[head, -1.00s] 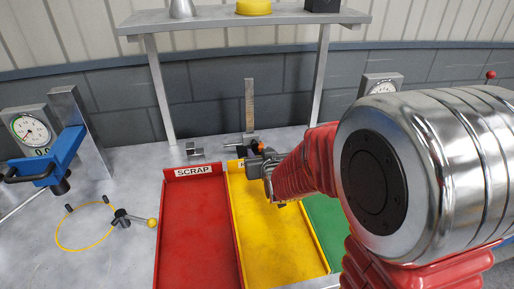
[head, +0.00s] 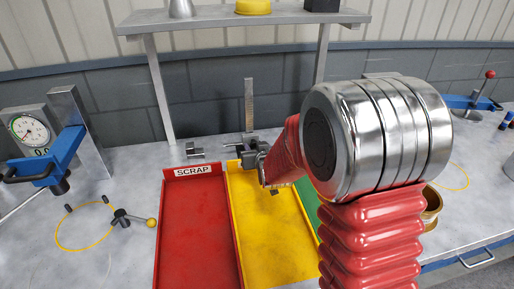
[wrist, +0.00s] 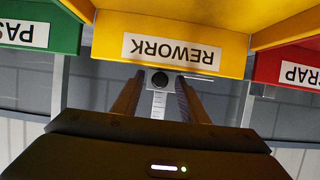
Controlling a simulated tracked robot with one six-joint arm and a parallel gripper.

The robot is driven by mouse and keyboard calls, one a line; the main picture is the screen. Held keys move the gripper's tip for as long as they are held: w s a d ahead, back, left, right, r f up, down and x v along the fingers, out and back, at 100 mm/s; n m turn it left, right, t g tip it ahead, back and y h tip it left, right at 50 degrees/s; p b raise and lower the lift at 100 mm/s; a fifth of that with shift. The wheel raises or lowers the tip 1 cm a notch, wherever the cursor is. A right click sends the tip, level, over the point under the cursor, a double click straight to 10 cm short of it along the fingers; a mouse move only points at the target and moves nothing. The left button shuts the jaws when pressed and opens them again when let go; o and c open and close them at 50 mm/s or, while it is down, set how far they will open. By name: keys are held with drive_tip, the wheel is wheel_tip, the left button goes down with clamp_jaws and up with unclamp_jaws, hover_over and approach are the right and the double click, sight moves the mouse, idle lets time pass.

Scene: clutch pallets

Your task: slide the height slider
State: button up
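The height gauge stands behind the yellow tray as an upright graduated scale (head: 249,103). Dark metal parts sit low at its foot, partly hidden by my gripper (head: 250,158) in the head view. In the wrist view, which is upside down, my gripper (wrist: 158,92) has its two fingers apart. A dark block with a round black face (wrist: 160,78) shows between the fingertips, with the pale scale (wrist: 158,104) in line with it. I cannot tell whether the fingers touch the block or which part slides.
A red SCRAP tray (head: 196,230), a yellow REWORK tray (head: 270,240) and a green tray (head: 311,207) lie in front. A small metal block (head: 195,152) sits left of the gauge. A blue-armed dial gauge (head: 45,170) stands far left. A shelf (head: 225,17) spans overhead.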

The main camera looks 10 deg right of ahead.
clamp_jaws()
idle(0.3)
idle(0.3)
